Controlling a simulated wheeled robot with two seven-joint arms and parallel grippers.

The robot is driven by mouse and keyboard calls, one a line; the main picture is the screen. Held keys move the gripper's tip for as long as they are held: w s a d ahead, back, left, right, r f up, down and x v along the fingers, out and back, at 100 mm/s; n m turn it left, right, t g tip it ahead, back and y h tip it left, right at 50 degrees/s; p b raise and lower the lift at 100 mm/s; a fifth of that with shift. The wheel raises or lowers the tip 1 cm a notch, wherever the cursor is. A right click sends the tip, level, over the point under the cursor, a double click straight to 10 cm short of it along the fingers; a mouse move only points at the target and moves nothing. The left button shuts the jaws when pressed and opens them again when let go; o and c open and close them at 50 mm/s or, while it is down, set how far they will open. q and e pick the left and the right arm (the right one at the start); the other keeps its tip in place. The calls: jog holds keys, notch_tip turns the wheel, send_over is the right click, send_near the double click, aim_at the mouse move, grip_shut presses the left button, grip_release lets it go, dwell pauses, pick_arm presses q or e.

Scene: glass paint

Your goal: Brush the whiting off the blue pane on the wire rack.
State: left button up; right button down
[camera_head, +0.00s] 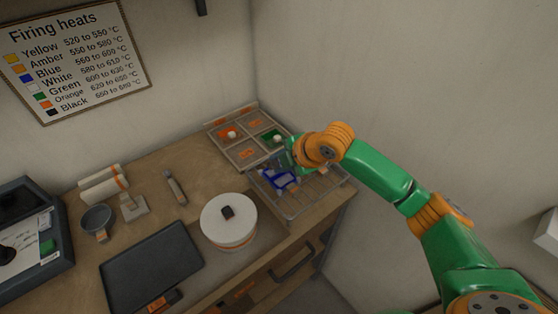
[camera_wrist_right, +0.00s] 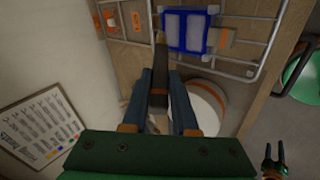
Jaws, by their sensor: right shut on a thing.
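The blue pane (camera_head: 283,181) lies on the wire rack (camera_head: 326,196) at the back right of the bench. In the right wrist view the pane (camera_wrist_right: 185,48) shows a blue border around a pale, whitish middle, with the rack's wires (camera_wrist_right: 240,70) around it. My right gripper (camera_head: 290,158) is above the rack's far left part. In its wrist view the fingers (camera_wrist_right: 160,85) are shut on a dark handle (camera_wrist_right: 159,65), seemingly the brush, beside the pane. Its bristles cannot be made out. My left gripper (camera_wrist_right: 274,160) shows small in that view, fingers apart.
A compartment tray (camera_head: 249,152) with orange and green contents stands behind the rack. A white lidded pot (camera_head: 228,219) is to its left. A dark tray (camera_head: 150,268), grey bowl (camera_head: 97,219), scraper (camera_head: 133,208) and slim tool (camera_head: 175,187) lie further left. Walls stand close behind.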

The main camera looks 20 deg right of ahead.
jog(key=shift+f, duration=0.35)
dwell(0.4)
